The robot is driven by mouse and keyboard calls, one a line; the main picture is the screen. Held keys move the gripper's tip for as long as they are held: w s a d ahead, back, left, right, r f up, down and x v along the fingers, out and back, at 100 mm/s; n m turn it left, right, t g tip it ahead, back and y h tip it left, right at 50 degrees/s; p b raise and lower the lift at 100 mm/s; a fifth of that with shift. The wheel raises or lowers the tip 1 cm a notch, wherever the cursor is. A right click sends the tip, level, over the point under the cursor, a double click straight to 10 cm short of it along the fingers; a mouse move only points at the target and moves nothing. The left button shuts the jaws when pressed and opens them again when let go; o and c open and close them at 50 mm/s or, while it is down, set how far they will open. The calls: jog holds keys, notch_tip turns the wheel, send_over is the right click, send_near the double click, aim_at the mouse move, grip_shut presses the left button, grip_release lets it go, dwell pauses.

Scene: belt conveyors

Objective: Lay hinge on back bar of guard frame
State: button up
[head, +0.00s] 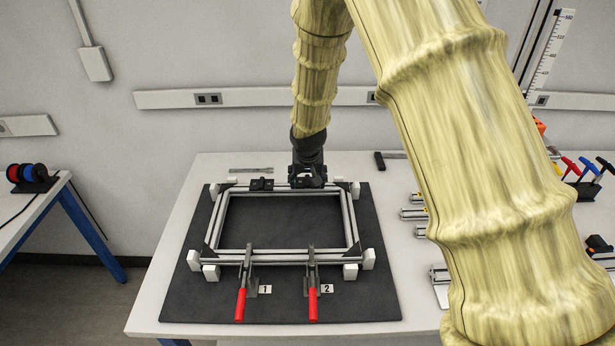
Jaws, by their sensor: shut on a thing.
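The guard frame (350,222) is a silver rectangle of aluminium bars with black corner brackets, lying on white blocks. Its back bar (283,187) runs across the far side. My gripper (307,183) points down at the back bar, right of its middle, shut on a small dark hinge. The gripper hides most of this hinge, and I cannot tell whether it touches the bar. Another black hinge (261,184) sits on the back bar to the left of my gripper.
A dark mat (185,290) lies under the frame on the white table. Two red-handled clamps (241,303) (313,303), beside labels 1 and 2, hold the front bar. Metal parts (413,213) and a tool rack (585,188) stand to the right. My arm covers part of the right side.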

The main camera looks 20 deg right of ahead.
jog(key=shift+f, duration=0.2)
jog(key=shift+f, duration=0.1)
jog(key=o, duration=1)
jog(key=shift+b+v, duration=1.4)
jog(key=shift+v, duration=4.7)
